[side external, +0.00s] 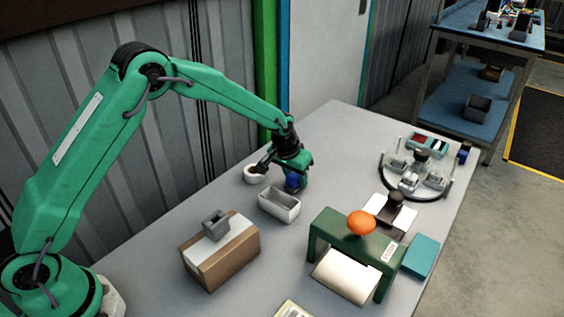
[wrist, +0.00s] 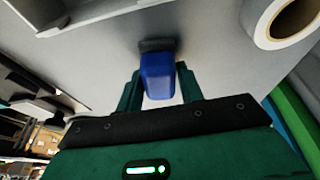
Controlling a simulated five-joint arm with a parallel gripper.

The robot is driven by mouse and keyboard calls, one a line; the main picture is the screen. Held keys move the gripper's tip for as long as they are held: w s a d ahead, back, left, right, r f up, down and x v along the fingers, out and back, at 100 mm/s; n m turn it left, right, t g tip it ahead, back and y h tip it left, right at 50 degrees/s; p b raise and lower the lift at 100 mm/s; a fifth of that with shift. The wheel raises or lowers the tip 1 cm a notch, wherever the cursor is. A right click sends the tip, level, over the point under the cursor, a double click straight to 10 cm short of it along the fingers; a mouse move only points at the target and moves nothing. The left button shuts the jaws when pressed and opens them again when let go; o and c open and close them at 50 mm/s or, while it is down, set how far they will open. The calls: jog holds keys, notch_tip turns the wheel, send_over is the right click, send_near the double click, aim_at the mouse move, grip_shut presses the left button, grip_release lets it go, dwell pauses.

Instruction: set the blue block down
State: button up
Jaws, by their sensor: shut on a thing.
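The blue block (wrist: 158,78) is between the two fingers of my gripper (wrist: 160,88) in the wrist view. My gripper is shut on it. In the side view the block (side external: 292,181) shows as a small blue patch under my gripper (side external: 293,172), just above or at the grey table top (side external: 330,150). I cannot tell whether the block touches the table. My fingers hide part of its sides.
A white tape roll (side external: 254,174) lies just left of my gripper. A pale open bin (side external: 279,204) stands close in front. A cardboard carton (side external: 222,252) and a green press-like stand (side external: 353,245) are nearer the camera. The table behind my gripper is clear.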

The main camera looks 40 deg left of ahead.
jog(key=shift+f, duration=0.15)
jog(key=o, duration=1)
jog(key=shift+v, duration=6.1)
